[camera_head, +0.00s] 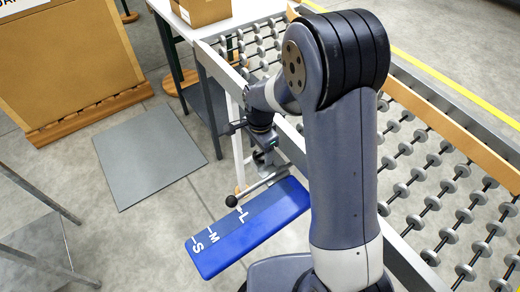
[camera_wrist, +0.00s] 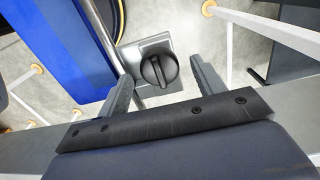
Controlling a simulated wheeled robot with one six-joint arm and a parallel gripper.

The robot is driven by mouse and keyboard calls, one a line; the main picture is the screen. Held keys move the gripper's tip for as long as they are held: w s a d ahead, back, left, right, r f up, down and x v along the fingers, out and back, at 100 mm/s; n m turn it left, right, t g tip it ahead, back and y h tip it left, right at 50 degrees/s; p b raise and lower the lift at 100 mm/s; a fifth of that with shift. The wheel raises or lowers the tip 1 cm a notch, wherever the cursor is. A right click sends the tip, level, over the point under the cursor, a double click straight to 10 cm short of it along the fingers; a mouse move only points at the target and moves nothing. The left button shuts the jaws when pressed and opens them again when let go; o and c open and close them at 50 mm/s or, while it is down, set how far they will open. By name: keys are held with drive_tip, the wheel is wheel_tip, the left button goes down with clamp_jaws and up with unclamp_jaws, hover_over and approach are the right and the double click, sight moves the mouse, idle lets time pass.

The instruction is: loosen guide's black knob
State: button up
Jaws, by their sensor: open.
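The guide's black knob (camera_wrist: 158,70) is round with a raised grip bar. It sits on a grey metal block (camera_wrist: 130,56) beside the blue plate. My gripper (camera_wrist: 162,76) is open in the wrist view, one finger on each side of the knob. Gaps show between the fingers and the knob, so it is not gripped. In the head view my gripper (camera_head: 262,152) is by the conveyor's side, above the guide's metal rod (camera_head: 262,186), and the knob cannot be made out. The blue plate (camera_head: 250,226) carries white marks L, M and S.
A black ball (camera_head: 231,201) ends the rod over the plate. The roller conveyor (camera_head: 440,190) fills the right side. A white table (camera_head: 235,12) with a box (camera_head: 203,10) stands behind. A grey floor plate (camera_head: 148,155) and open floor lie to the left.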

drive_tip(key=shift+f, duration=0.4)
drive_tip(key=shift+c, duration=0.2)
drive_tip(key=c, duration=0.9)
